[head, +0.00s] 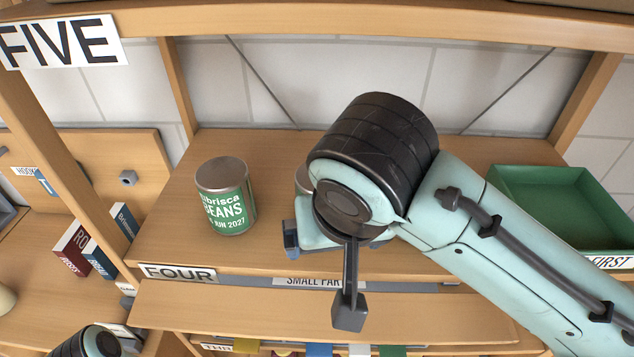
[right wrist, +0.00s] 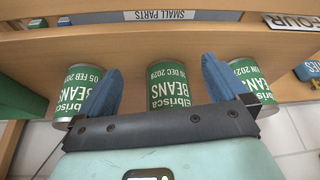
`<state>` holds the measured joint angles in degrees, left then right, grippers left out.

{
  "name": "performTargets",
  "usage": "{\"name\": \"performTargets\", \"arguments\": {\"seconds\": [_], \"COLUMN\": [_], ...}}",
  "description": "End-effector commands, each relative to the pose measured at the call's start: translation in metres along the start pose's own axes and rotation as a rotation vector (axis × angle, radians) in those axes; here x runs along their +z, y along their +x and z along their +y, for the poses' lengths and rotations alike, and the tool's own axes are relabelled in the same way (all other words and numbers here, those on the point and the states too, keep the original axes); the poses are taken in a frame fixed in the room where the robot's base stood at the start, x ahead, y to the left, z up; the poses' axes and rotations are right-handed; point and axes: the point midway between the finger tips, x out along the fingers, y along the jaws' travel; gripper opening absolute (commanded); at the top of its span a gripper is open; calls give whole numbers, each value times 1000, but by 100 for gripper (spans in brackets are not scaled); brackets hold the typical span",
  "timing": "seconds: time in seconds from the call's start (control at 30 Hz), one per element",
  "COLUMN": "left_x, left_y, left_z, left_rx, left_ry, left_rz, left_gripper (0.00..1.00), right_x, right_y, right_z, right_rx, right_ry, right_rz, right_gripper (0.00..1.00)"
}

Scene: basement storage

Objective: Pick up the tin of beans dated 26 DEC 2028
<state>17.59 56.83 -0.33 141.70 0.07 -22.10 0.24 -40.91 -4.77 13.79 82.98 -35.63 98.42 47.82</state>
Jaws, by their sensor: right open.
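Three green bean tins stand on the shelf in the right wrist view, which shows them upside down. The middle tin (right wrist: 167,84) reads DEC 2028, its day seeming to end in 6. The tin on the left (right wrist: 75,88) reads 05 FEB, its year partly cut. The tin on the right (right wrist: 250,80) is dated JUN 2027; it also shows in the head view (head: 226,196). My right gripper (right wrist: 162,66) is open, with its blue fingers on either side of the middle tin. In the head view my right arm hides most of the tin behind it (head: 303,180). My left gripper is out of view.
A green tray (head: 545,185) labelled FIRST stands at the right of the shelf. Signs FOUR (head: 178,273) and SMALL PARTS are on the shelf front. A wooden post (head: 65,150) stands at left, with books (head: 85,250) beyond it. The shelf left of the JUN 2027 tin is clear.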

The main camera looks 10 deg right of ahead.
Motion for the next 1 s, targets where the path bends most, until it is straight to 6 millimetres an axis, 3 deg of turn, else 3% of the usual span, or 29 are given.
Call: {"name": "performTargets", "arguments": {"seconds": [0.2, 0.47, 0.77, 1.0], "left_x": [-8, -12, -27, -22], "left_y": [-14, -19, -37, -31], "left_z": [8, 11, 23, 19], "left_rx": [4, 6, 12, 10], "left_ry": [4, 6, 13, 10], "left_rz": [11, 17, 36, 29], "left_gripper": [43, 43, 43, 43], "right_x": [-39, -58, -101, -96], "right_y": [14, 23, 39, 53], "right_z": [0, 0, 0, 0], "right_rx": [2, 1, 3, 0], "right_ry": [1, 1, 2, 0], "right_rz": [0, 0, 2, -1], "right_gripper": [100, 100, 100, 100]}}
